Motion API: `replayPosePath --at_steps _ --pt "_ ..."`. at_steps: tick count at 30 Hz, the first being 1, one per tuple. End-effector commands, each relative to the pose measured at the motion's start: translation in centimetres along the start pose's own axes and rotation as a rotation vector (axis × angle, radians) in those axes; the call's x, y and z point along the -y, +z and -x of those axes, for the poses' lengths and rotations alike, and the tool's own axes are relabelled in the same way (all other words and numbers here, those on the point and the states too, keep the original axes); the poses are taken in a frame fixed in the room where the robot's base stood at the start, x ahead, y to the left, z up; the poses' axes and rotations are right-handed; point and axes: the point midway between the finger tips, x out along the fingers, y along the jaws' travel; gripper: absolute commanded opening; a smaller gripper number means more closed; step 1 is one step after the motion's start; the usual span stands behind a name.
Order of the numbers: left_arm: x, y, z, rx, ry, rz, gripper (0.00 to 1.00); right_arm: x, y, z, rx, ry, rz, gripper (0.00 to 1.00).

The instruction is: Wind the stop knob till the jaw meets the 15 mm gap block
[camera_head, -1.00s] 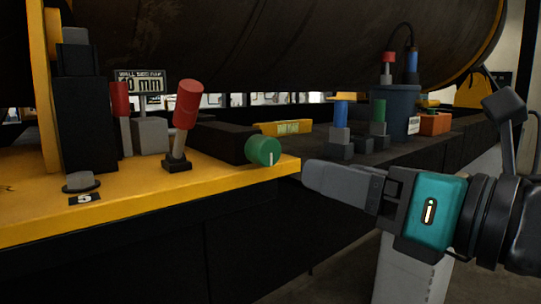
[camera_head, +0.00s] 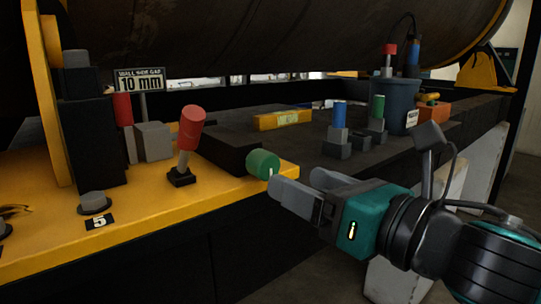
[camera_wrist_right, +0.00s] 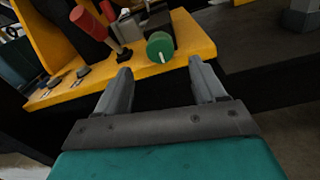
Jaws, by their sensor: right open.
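The green stop knob (camera_head: 263,164), with a white index line, sits on the end of a dark block (camera_head: 222,150) at the yellow bench's front edge. My right gripper (camera_head: 297,183) is open and empty, just right of the knob and close to it. In the right wrist view the knob (camera_wrist_right: 160,47) stands ahead, between and beyond the two fingertips (camera_wrist_right: 160,68). No contact shows. A yellow block (camera_head: 283,120) with a label lies behind; I cannot read its size. I cannot make out the jaw or a 15 mm marking. My left gripper is out of view.
A red-handled lever (camera_head: 190,135) stands left of the knob. A sign (camera_head: 139,80) reads "WALL SIDE GAP 10 mm". A button (camera_head: 94,202) has a "5" label. Blue-topped (camera_head: 340,125) and green-topped (camera_head: 377,115) pieces and a bin (camera_head: 398,105) stand behind my right gripper.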

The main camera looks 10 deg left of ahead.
Motion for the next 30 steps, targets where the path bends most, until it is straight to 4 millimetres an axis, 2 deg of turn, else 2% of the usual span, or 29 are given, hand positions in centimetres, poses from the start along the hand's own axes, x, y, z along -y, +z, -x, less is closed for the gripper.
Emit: replayPosePath --at_steps 6,12,17,25,30 --pt "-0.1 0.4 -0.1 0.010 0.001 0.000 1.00 0.0 0.0 -4.0 0.000 0.001 -0.002 0.69" --pt "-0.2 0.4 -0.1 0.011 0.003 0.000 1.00 0.1 0.0 -6.5 0.000 -0.001 0.000 0.69" --pt "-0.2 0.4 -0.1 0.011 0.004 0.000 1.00 0.1 0.0 -7.4 0.000 -0.001 0.001 0.69" --pt "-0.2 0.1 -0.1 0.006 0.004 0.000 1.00 0.0 0.0 -7.5 0.000 -0.001 0.001 0.69" --pt "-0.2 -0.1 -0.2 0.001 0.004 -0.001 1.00 0.1 0.0 -7.5 0.000 -0.001 0.001 0.54"
